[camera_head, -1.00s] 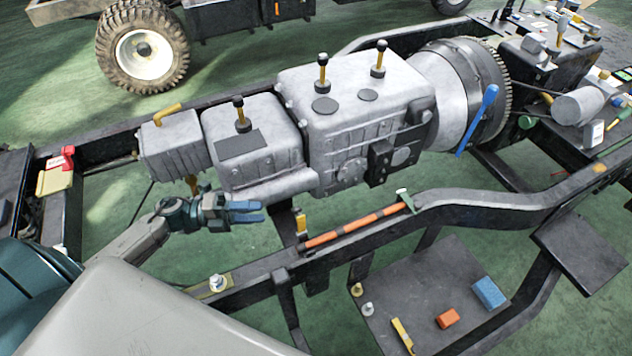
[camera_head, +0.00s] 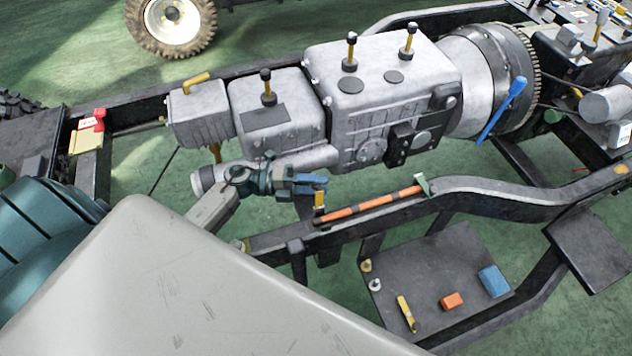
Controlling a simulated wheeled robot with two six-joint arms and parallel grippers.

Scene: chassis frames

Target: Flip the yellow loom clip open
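The yellow loom clip (camera_head: 320,201) stands upright on the near chassis rail, at the left end of the orange loom (camera_head: 370,203). My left gripper (camera_head: 318,186) reaches in from the left with its blue fingers pointing right. In this view its fingertips overlap the top of the clip. I cannot tell whether they touch it. The fingers lie close together, and any gap between them is too small to judge. My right gripper is not in view.
The grey gearbox (camera_head: 383,85) stands behind my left gripper. A dark shelf (camera_head: 440,265) below the rail holds a blue block (camera_head: 494,281), an orange block (camera_head: 452,301) and a yellow piece (camera_head: 406,314). A red-and-yellow part (camera_head: 88,138) sits at the left.

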